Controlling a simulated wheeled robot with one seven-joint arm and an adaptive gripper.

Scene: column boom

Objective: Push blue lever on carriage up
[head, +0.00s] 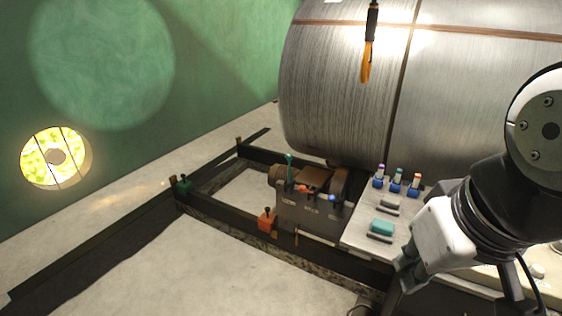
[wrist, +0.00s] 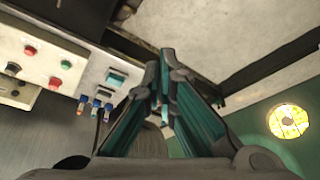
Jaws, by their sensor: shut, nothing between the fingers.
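The carriage (head: 313,217) is a dark box with brown rollers, sitting across the black rails in the head view. On it are a small blue lever knob (head: 332,198), a red knob (head: 303,189) and a taller green lever (head: 289,161). I cannot tell the blue lever's exact tilt. My gripper (wrist: 165,56) is shut and empty in the wrist view, its teal-sided fingers together at the tips. In the head view it is mostly hidden below my white wrist, at lower right of the carriage and apart from it. The fingers hide much of the carriage in the wrist view.
A light panel (head: 360,232) right of the carriage holds several blue-based switches (head: 396,182) and a teal block (head: 382,227). A large metal drum (head: 340,90) stands behind. An orange-handled tool (head: 367,60) hangs before it.

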